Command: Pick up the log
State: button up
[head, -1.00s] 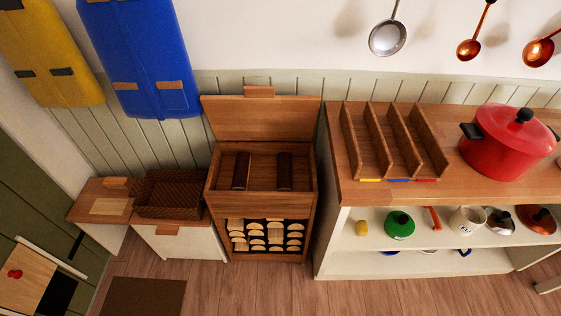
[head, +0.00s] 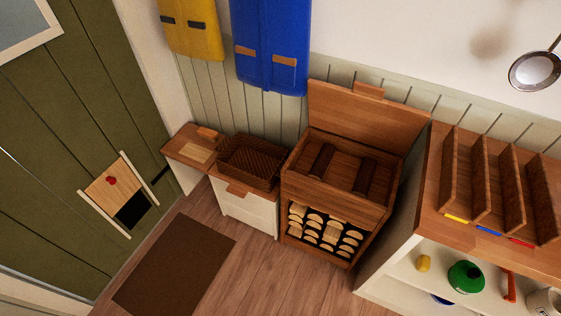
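Two dark brown logs lie in the open top of a wooden box (head: 333,205) whose lid stands raised against the wall. The left log (head: 321,161) and the right log (head: 366,175) lie apart, side by side, on the box's upper floor. More pale cut log ends (head: 322,230) are stacked in the open front below. I cannot tell which log the task means. My gripper is not in view.
A woven basket (head: 249,162) sits on a white cabinet (head: 247,211) left of the box. A counter with wooden dividers (head: 481,187) stands to the right. A dark mat (head: 174,268) lies on the floor, with bare floor beside it.

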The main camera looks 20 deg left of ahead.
aim_at(360, 188)
jog(key=i+j+u, duration=0.15)
jog(key=i, duration=0.45)
jog(key=i+j+u, duration=0.15)
jog(key=i, duration=0.45)
jog(key=i+j+u, duration=0.15)
jog(key=i, duration=0.45)
jog(key=j, duration=0.1)
